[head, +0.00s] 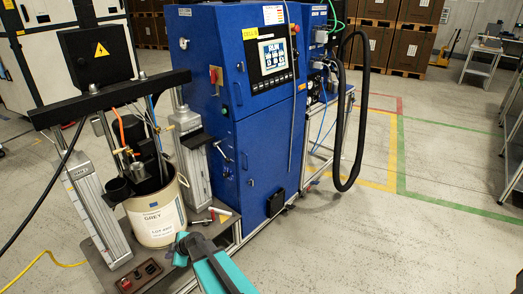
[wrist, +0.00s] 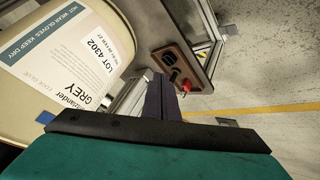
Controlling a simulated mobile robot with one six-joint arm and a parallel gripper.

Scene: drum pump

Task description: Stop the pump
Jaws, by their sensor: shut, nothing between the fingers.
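The pump's brown control panel (head: 139,275) lies on the front of the pump's base plate, with dark controls and a red button (head: 125,284) at its left end. In the wrist view the panel (wrist: 163,51) is above and beyond my fingers, and the red button (wrist: 186,87) shows just right of the fingertips. My gripper (wrist: 165,80) is shut and empty. In the head view my gripper (head: 180,257) is right of the panel, near the base plate's right edge. I cannot tell whether the fingers touch anything.
A cream drum labelled GREY (head: 157,215) stands behind the panel, between two grey columns under a black crossbar (head: 110,98). A blue cabinet (head: 262,150) with a screen and a red switch (head: 213,76) stands at the back right. Open floor (head: 370,240) lies to the right.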

